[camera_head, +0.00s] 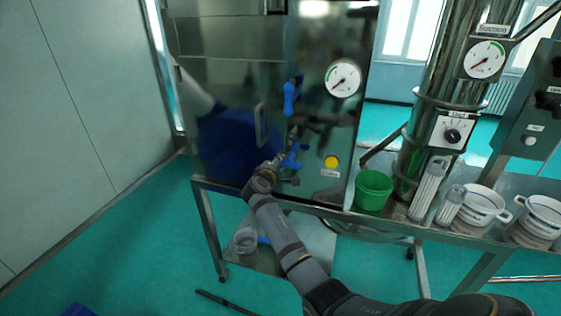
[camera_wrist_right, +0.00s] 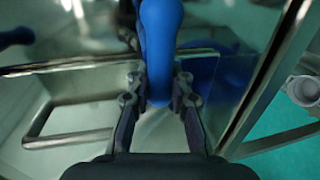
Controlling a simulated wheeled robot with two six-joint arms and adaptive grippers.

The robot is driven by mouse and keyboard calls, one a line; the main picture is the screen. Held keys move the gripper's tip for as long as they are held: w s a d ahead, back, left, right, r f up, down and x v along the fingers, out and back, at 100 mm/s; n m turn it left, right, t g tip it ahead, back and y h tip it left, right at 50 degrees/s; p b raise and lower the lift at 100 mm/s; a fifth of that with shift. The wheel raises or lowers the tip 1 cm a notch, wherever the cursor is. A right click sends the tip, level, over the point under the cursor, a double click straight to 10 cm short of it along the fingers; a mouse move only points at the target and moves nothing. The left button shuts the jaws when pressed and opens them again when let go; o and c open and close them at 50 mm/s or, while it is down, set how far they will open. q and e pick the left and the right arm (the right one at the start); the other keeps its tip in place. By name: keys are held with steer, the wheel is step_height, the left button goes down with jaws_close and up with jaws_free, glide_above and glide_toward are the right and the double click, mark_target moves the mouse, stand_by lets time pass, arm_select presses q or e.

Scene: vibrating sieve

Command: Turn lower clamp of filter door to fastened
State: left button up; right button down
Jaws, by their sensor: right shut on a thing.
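The filter door (camera_head: 225,100) is a shiny steel panel on the front of the cabinet. It looks shut. The lower clamp (camera_head: 292,158) has a blue handle and sits by the door's right edge, under the blue upper clamp (camera_head: 289,97). My right gripper (camera_head: 277,166) is at the lower clamp. In the right wrist view the fingers of my right gripper (camera_wrist_right: 157,88) stand on both sides of the blue handle (camera_wrist_right: 160,40) and are shut on it. The exact angle of the lower clamp is partly hidden by the gripper. My left gripper is in no view.
A steel door handle (camera_head: 261,123) is left of the clamps. A gauge (camera_head: 343,79) and a yellow button (camera_head: 331,162) are on the panel to the right. A green cup (camera_head: 374,190) and white sieves (camera_head: 484,203) stand on the bench at the right.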

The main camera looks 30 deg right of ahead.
steer(key=shift+f, duration=0.15)
stand_by(0.4)
steer(key=c, duration=1.2)
jaws_free()
steer(key=shift+a, duration=0.1)
steer(key=v, duration=0.7)
steer(key=shift+a, duration=0.2)
steer(key=shift+s, duration=0.1)
